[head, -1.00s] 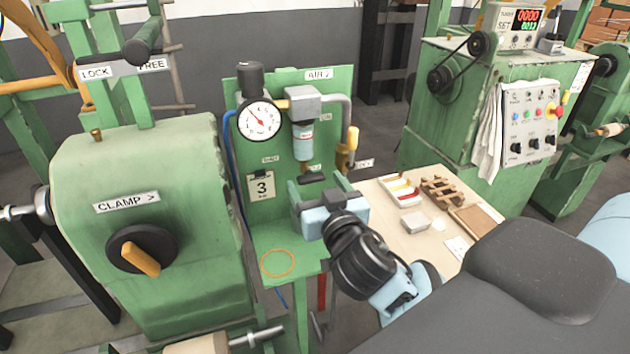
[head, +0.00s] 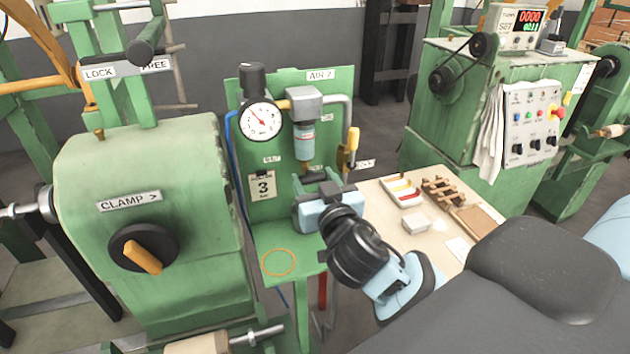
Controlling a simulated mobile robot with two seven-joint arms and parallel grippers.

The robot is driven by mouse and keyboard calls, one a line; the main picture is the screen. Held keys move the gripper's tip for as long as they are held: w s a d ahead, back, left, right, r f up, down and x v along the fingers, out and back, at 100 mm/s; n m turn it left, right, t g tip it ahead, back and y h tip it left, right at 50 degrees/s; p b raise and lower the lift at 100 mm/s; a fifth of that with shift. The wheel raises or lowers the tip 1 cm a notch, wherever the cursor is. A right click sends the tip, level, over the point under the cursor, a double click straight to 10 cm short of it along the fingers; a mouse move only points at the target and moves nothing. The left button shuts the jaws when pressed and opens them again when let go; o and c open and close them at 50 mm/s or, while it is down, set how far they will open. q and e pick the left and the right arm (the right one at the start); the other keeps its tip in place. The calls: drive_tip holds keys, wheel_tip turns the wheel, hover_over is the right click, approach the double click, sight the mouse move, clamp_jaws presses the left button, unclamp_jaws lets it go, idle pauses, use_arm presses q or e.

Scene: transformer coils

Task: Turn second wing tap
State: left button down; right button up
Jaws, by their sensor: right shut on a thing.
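My right gripper (head: 318,180) is at the lower middle of the green air panel (head: 335,100), just below the air filter (head: 303,125). It is shut on a small part there, taken to be the wing tap. The gripper's own body hides nearly all of that part, so its wing angle cannot be read. A round gauge (head: 260,120) sits at the upper left of the panel. A yellow-handled lever (head: 352,140) stands at the panel's right edge, apart from the gripper. My left gripper is not in view.
A green clamp housing (head: 150,170) with an orange-handled knob (head: 142,250) stands left. A pale table (head: 385,212) with a tray (head: 403,190) and wooden pieces (head: 443,192) lies right. The green shelf (head: 290,245) below the panel is bare except for an orange ring mark.

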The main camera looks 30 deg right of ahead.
drive_tip(key=n, duration=0.4)
drive_tip(key=shift+a+n, duration=0.1)
drive_tip(key=shift+n, duration=0.2)
drive_tip(key=n, duration=0.4)
drive_tip(key=shift+a+f, duration=0.1)
drive_tip(key=n, duration=0.5)
drive_tip(key=shift+f+n, duration=0.2)
drive_tip(key=shift+n, duration=1.9)
drive_tip(key=o, duration=1)
drive_tip(key=shift+a, duration=0.1)
